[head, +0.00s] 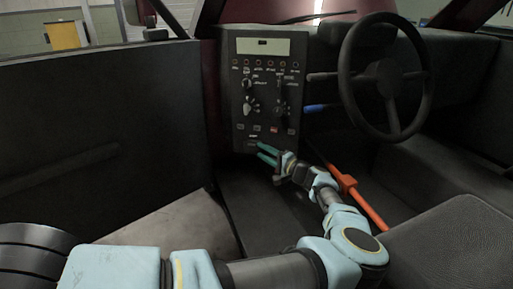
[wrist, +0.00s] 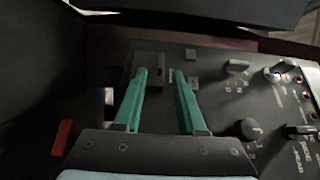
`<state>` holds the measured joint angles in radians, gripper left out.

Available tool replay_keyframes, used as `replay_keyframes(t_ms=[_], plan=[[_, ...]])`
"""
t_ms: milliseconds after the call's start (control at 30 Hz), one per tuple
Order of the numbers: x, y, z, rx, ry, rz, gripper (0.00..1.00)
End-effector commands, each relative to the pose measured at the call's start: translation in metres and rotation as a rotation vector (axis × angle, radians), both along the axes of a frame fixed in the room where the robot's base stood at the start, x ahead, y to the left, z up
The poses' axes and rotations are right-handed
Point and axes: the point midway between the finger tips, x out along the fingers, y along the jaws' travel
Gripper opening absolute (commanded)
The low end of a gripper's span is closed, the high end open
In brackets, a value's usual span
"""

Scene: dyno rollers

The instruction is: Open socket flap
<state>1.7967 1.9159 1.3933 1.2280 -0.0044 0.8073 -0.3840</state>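The dark control panel (head: 262,100) stands upright in the middle of the head view, with a light display at its top and knobs below. My gripper (head: 261,150) has its teal fingertips at the panel's lower edge. In the wrist view, my gripper (wrist: 162,76) is open, with a clear gap and nothing held between the fingers. A small dark raised rectangular piece (wrist: 149,62) lies on the panel by the left fingertip; it looks like the socket flap and appears closed, but it is dim. I cannot tell whether the fingertip touches it.
Several knobs (wrist: 252,129) stand to the right of the fingers in the wrist view. A steering wheel (head: 385,75) and a blue lever (head: 318,107) are right of the panel. An orange-red lever (head: 362,200) runs close beside my arm. A seat (head: 450,245) is at lower right.

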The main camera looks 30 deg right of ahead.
Motion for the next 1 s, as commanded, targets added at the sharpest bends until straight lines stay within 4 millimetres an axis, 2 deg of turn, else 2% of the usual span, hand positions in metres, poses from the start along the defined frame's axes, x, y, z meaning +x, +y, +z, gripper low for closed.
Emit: replay_keyframes(t_ms=[100,233,633,1000], plan=[[0.019,0.006,0.001,0.001,-0.002,0.002,0.4],[0.031,0.009,0.0,0.001,0.0,0.001,0.4],[0.038,0.011,0.0,0.001,0.0,0.001,0.4],[0.038,0.011,0.0,0.0,0.0,0.001,0.0]])
